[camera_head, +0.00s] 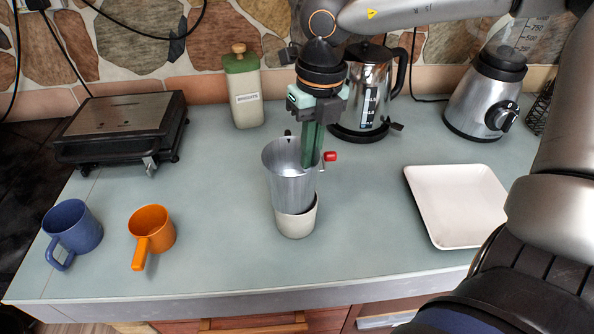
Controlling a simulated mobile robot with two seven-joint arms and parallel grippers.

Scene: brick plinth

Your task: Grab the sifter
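The sifter is a grey metal cup (283,180) with a small red crank knob (330,156) on its right side. It stands upright in a cream cup (296,222) on the counter. My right gripper (312,163) points straight down at the sifter's right rim, and its green fingers overlap the sifter's opening. The fingers line up one behind the other, so I cannot tell their gap or whether they touch the wall. My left gripper is out of view.
A biscuit canister (243,92), kettle (368,85) and blender (485,100) stand at the back. A white tray (457,206) lies at right. The counter's front middle is clear.

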